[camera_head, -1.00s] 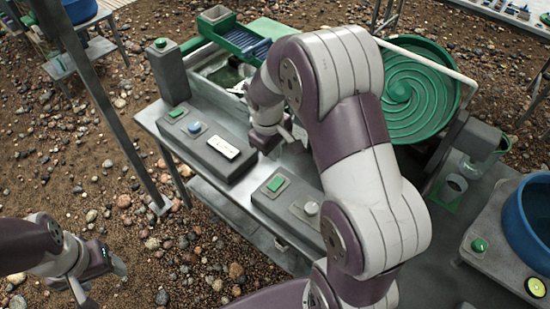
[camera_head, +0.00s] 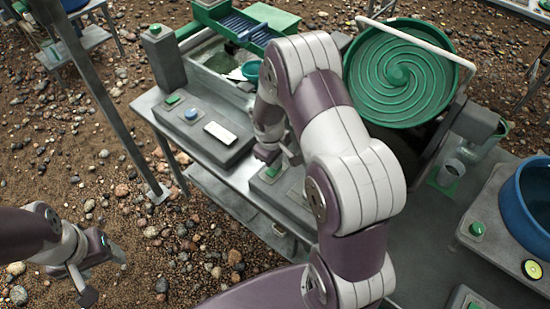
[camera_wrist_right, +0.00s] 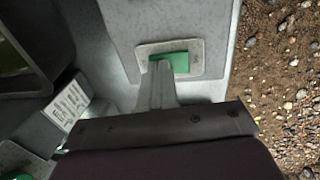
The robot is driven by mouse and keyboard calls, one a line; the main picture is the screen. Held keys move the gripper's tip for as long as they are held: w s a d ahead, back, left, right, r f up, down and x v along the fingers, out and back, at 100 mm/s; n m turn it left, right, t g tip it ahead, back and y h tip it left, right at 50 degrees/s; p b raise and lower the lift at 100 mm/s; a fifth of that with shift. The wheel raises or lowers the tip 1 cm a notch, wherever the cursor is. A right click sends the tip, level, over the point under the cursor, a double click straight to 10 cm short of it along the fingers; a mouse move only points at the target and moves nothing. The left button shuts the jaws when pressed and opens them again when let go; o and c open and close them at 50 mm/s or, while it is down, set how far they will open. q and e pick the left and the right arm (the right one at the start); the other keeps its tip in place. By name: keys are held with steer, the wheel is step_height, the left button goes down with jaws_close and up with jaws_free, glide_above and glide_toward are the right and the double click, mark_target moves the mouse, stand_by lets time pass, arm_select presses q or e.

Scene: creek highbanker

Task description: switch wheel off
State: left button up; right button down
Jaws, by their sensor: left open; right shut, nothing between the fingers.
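The green spiral wheel (camera_head: 400,75) stands tilted at the back right. A grey control box (camera_head: 290,198) in front of it bears a green switch (camera_head: 271,173) on a pale plate. In the right wrist view the green switch (camera_wrist_right: 180,62) lies just beyond the tips of my right gripper (camera_wrist_right: 160,68). The fingers are shut and empty and overlap the plate's edge; whether they touch the switch I cannot tell. In the head view my right gripper (camera_head: 280,155) is over this box, partly hidden by its arm. My left gripper (camera_head: 102,275) is open and empty, over the gravel at lower left.
A second control box (camera_head: 220,145) to the left carries a green button, a blue knob (camera_head: 191,114) and a white label (camera_head: 220,132). A green sluice tray (camera_head: 245,30) is behind it. A blue tub (camera_head: 530,210) stands at the right. Gravel lies left of the metal table.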

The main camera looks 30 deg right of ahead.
steer(key=shift+f, duration=0.15)
steer(key=shift+s+a, duration=0.1)
steer(key=shift+s, duration=0.05)
steer(key=shift+s+a, duration=0.1)
steer(key=shift+a, duration=0.05)
steer(key=shift+s+a, duration=0.1)
steer(key=shift+a, duration=0.35)
